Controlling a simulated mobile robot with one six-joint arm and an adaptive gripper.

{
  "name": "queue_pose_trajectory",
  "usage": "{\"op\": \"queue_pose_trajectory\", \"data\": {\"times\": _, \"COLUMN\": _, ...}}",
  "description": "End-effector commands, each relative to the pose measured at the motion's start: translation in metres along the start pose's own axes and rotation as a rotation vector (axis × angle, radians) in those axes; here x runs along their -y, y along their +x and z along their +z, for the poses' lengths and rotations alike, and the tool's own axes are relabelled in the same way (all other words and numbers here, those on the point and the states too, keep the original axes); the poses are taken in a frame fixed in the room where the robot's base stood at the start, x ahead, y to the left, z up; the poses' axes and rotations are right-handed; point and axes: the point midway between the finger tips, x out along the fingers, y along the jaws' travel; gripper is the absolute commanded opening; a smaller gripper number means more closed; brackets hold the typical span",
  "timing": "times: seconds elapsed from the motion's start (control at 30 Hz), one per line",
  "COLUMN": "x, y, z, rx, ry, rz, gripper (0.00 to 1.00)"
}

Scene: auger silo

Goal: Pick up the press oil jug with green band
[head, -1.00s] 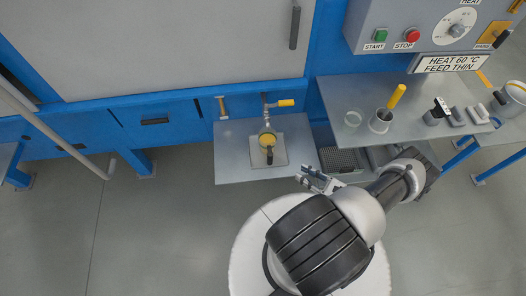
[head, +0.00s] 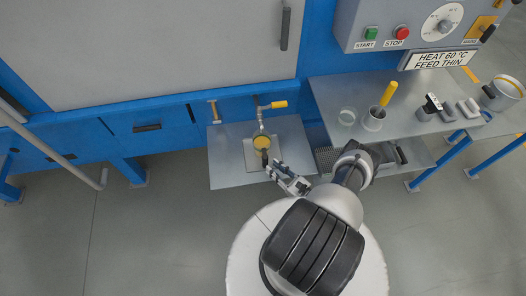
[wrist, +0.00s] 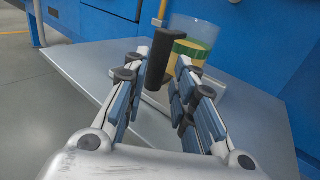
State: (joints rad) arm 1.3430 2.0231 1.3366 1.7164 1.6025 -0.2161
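The press oil jug (head: 262,152) stands upright on a low grey shelf, under a tap with a yellow handle. In the wrist view the jug (wrist: 194,34) is clear-walled, with yellow-gold contents and a green band. Its black upright handle (wrist: 158,60) faces my gripper. My gripper (head: 276,169) is at the front right of the jug in the head view. In the wrist view my gripper (wrist: 161,74) is open, with a finger on each side of the handle. I cannot tell whether either finger touches it. The jug's lower part is partly hidden by the right finger.
The tap (head: 272,105) sits just above and behind the jug. A higher grey bench (head: 410,95) at right holds a glass dish (head: 347,116), a cup with a yellow-handled tool (head: 374,119) and several small blocks. Blue cabinet fronts stand behind the shelf (head: 225,170). Open floor lies at left.

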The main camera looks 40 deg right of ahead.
Motion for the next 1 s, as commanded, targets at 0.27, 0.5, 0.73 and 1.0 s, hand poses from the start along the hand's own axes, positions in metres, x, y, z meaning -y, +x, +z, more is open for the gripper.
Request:
{"op": "queue_pose_trajectory", "data": {"times": 0.27, "x": -0.002, "y": 0.022, "z": 0.000, "rx": 0.001, "ry": 0.000, "rz": 0.005, "gripper": 0.25}}
{"op": "queue_pose_trajectory", "data": {"times": 0.5, "x": -0.003, "y": 0.054, "z": 0.001, "rx": 0.001, "ry": -0.001, "rz": 0.004, "gripper": 0.25}}
{"op": "queue_pose_trajectory", "data": {"times": 0.73, "x": -0.002, "y": 0.059, "z": 0.002, "rx": 0.001, "ry": 0.001, "rz": -0.001, "gripper": 0.25}}
{"op": "queue_pose_trajectory", "data": {"times": 1.0, "x": -0.002, "y": 0.059, "z": 0.002, "rx": 0.001, "ry": 0.000, "rz": 0.000, "gripper": 0.12}}
